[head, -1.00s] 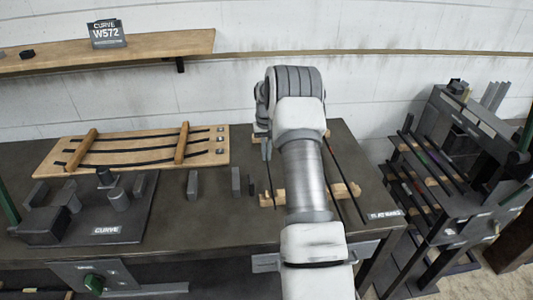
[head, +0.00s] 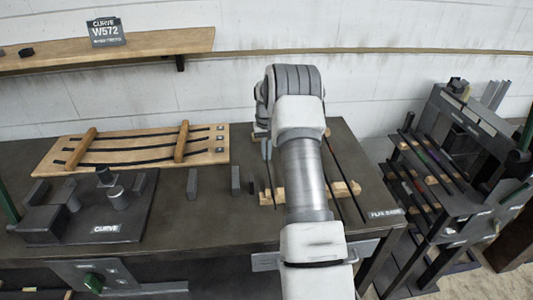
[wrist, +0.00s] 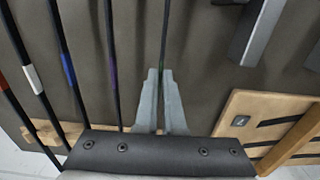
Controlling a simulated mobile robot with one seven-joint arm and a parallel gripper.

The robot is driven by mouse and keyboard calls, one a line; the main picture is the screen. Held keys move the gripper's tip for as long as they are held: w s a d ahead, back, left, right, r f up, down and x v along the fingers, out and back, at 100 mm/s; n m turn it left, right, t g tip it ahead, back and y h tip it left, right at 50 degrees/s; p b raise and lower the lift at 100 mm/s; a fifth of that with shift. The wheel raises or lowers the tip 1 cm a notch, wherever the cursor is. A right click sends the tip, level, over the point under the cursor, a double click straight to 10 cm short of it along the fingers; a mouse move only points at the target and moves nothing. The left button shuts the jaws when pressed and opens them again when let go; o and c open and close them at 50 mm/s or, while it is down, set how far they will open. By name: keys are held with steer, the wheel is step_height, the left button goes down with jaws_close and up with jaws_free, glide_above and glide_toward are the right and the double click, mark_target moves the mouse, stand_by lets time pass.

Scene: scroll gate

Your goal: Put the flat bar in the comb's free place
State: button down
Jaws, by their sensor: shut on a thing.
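My gripper (wrist: 163,100) is shut on a thin dark flat bar (wrist: 165,35) with a green mark. The bar runs away from between its fingertips in the wrist view. In the wrist view the comb (wrist: 43,132) shows at lower left under several bars with coloured bands. Its free place cannot be made out.
A wooden board (head: 110,153) with curved dark strips lies on the table's left. Grey blocks (head: 193,184) stand between it and my arm. A dark fixture plate (head: 130,215) is at front left. A dark rack (head: 440,170) holding bars stands at right.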

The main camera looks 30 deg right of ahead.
steer(key=c, duration=0.9)
jaws_free()
steer(key=shift+c, duration=0.2)
steer(key=shift+f, duration=0.1)
step_height(320, 180, up, 18)
steer(key=shift+f+p, duration=0.2)
steer(key=shift+p, duration=0.15)
